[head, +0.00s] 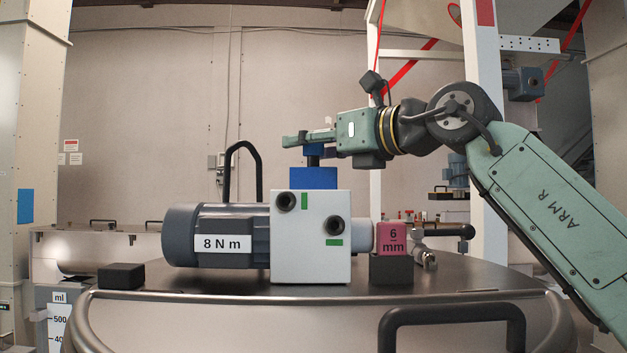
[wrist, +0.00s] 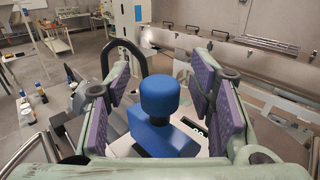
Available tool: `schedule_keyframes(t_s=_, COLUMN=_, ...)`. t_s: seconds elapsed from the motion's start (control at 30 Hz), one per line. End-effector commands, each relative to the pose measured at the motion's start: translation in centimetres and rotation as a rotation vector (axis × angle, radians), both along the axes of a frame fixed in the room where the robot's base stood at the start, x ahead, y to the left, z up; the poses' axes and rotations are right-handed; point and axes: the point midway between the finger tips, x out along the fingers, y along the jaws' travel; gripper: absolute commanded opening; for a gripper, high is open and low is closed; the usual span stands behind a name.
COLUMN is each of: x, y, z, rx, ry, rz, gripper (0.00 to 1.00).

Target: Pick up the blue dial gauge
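A blue part (head: 313,178), which I take for the blue dial gauge, shows above the top edge of the white block (head: 311,255); I cannot tell whether it stands on the block or behind it. In the wrist view it has a round blue knob (wrist: 160,97) over a wider blue body (wrist: 168,142). My gripper (head: 294,139) is above it at knob height. In the wrist view my gripper (wrist: 160,78) is open, its purple-padded fingers on either side of the knob with a visible gap at each side. No dial face shows.
The white block joins a grey motor (head: 216,236) labelled 8 N m, with a dark curved handle (head: 242,150) rising behind. A pink 6 mm block (head: 394,240) sits on a dark block at right. A black block (head: 121,276) lies on the tank lid (head: 230,284).

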Motion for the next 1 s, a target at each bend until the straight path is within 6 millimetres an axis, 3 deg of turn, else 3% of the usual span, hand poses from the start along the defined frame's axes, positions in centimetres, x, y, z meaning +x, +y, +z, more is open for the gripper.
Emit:
schedule_keyframes(t_s=0.7, x=-0.01, y=-0.04, z=0.0, rx=0.001, ry=0.001, rz=0.0, gripper=0.0)
schedule_keyframes(t_s=1.0, x=-0.01, y=-0.04, z=-0.01, rx=0.001, ry=0.001, rz=0.0, gripper=0.0)
